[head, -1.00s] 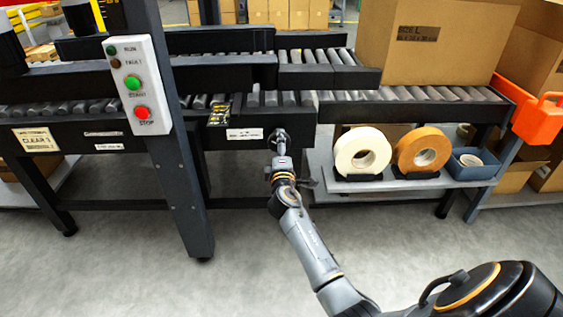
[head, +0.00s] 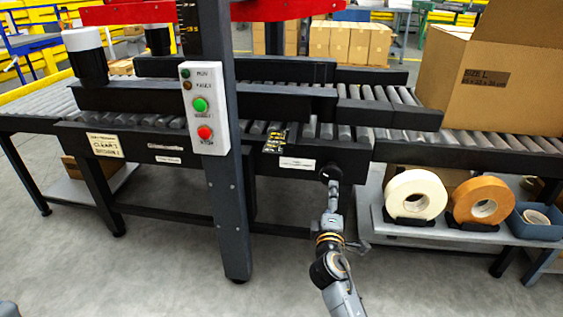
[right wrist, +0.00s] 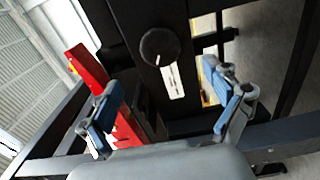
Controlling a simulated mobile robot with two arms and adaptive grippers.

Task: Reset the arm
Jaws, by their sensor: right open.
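My right arm comes up from the bottom of the head view, and its gripper (head: 333,203) is at the front of the conveyor frame, just below a black round knob (head: 329,173). In the right wrist view, my right gripper (right wrist: 166,93) is open, its two blue-padded fingers wide apart with nothing between them. The knob (right wrist: 159,45) with a white mark is ahead of the fingers, and I see no contact.
A post carries a control panel (head: 204,108) with green and red buttons. A big carton (head: 495,75) stands on the rollers at right. White tape (head: 415,194), orange tape (head: 482,200) and a blue bin (head: 536,221) sit on a low shelf. Floor before the conveyor is clear.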

